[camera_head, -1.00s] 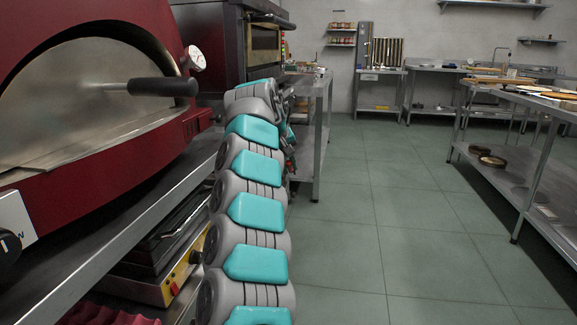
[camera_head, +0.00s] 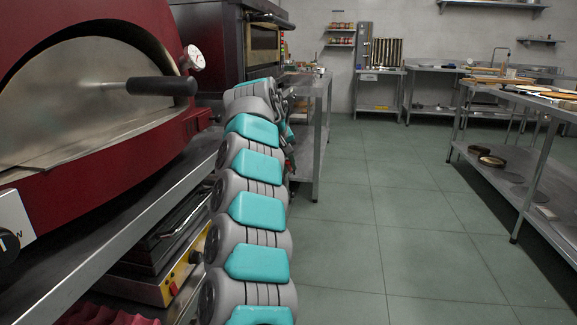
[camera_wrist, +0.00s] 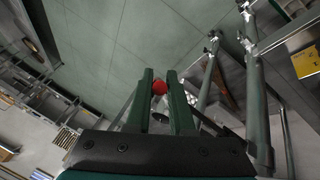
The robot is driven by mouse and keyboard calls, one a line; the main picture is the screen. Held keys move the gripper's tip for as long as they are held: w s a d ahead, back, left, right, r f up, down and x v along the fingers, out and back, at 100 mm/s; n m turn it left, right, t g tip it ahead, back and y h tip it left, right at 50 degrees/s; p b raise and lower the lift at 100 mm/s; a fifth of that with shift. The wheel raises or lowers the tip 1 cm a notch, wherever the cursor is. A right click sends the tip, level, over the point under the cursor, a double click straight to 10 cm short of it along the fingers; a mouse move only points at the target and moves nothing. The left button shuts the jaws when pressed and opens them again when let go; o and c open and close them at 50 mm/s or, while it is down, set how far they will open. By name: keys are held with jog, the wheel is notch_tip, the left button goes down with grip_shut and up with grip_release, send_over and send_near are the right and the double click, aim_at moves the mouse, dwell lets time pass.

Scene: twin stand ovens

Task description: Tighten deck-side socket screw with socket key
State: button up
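In the wrist view my gripper (camera_wrist: 160,80) has its two green fingers a little apart. A red-ended tool (camera_wrist: 159,88), seemingly the socket key, fills the gap between them, with a grey part below the red end. Most of the tool is hidden by the fingers. In the head view my arm hides most of the gripper; a small red patch shows beside the arm's far end. The red oven (camera_head: 95,190) with its black door handle (camera_head: 162,86) and white gauge (camera_head: 194,57) stands at left. I cannot make out the deck-side socket screw.
The oven rests on a metal stand (camera_head: 110,235) with a yellow-fronted appliance (camera_head: 165,287) below. A dark oven (camera_head: 263,45) and a metal table (camera_head: 318,130) stand beyond my arm. Another table (camera_head: 535,110) with boards is at right. The tiled floor (camera_head: 400,220) between is clear.

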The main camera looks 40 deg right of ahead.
jog(key=o, duration=0.5)
jog(key=shift+a, duration=0.1)
jog(key=shift+r, duration=0.1)
